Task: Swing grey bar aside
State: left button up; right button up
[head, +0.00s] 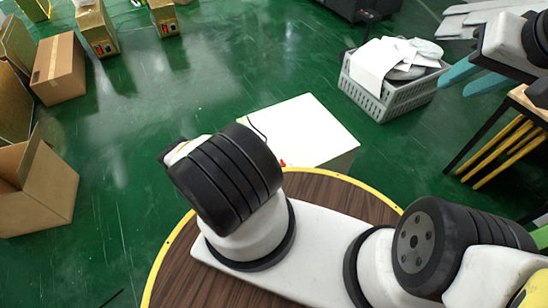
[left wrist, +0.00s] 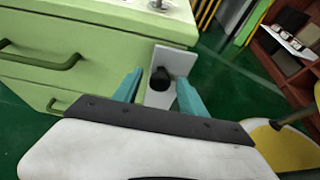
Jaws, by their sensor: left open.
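A pale grey bar-like plate (left wrist: 180,62) stands at the corner of a light green cabinet (left wrist: 100,45) in the left wrist view. A black knob (left wrist: 160,79) sticks out from its face. My left gripper (left wrist: 158,88) is open, its two teal fingers on either side of the knob in the picture. I cannot tell whether they touch the knob or the plate. The left gripper is outside the head view. My right gripper (head: 474,78) is at the upper right of the head view, its teal fingers apart with nothing seen between them.
The cabinet has a green handle (left wrist: 40,58) at left. In the head view, a white box (head: 310,130), a grey crate (head: 385,98) with white items and a table with yellow bars (head: 510,150) stand ahead and right. Cardboard boxes (head: 58,68) are at left. Green floor lies clear between.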

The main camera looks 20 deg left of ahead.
pick_arm(q)
grip_shut()
dwell(1.4)
